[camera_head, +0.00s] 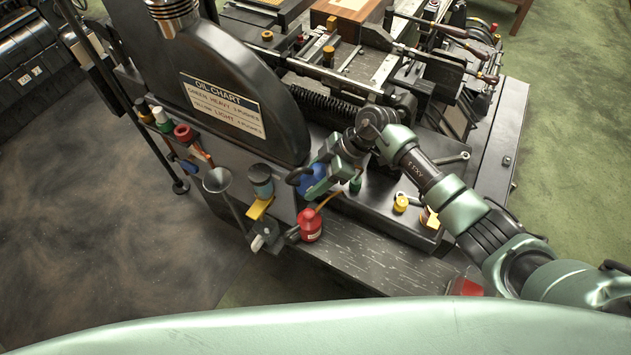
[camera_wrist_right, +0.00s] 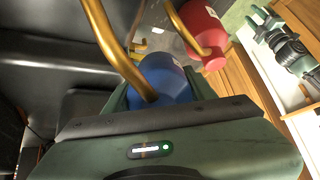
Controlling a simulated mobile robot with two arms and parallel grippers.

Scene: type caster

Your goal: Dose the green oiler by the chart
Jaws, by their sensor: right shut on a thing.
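My right gripper (camera_head: 318,184) is shut on a blue oil can (camera_head: 311,177) above the machine's front ledge. In the right wrist view the blue can (camera_wrist_right: 163,78) sits between the jaws, with its curved brass spout rising to the upper left. A small green oiler (camera_head: 355,184) stands on the machine just right of the gripper, partly hidden by it; a yellow oiler (camera_head: 401,203) is farther right. The oil chart (camera_head: 221,103) on the dark housing lists green with heavy and yellow with light; the push counts are too small to read surely. My left gripper is out of view.
A red oil can (camera_head: 310,226) with a brass spout stands on the ledge in front of the gripper, close to the blue can in the right wrist view (camera_wrist_right: 203,34).

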